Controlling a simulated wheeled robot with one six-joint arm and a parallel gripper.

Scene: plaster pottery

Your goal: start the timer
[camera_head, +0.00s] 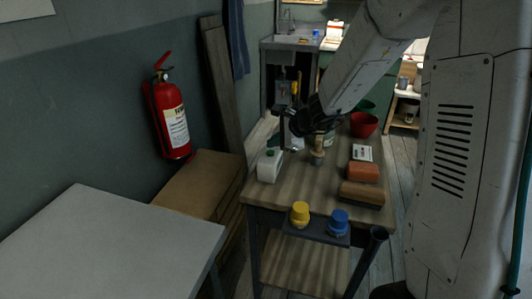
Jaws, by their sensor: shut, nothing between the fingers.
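My gripper (288,147) is dark and hangs at the end of my white arm, over the left part of the wooden workbench (318,196). By its look it is shut and empty. I cannot pick out a timer with certainty. A small white flat item with dark marks (362,152) lies on the right of the bench, to the right of my gripper; it is too small to read. A white container with a green top (269,166) stands at the bench's left edge, just below and left of my gripper. My arm hides part of the bench's far end.
A brown-orange block (363,173), a brown brush-like block (362,194) and a red bowl (364,124) line the bench's right side. Yellow (300,214) and blue (340,222) knob-like items sit on the front ledge. A grey table (110,245) stands at lower left.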

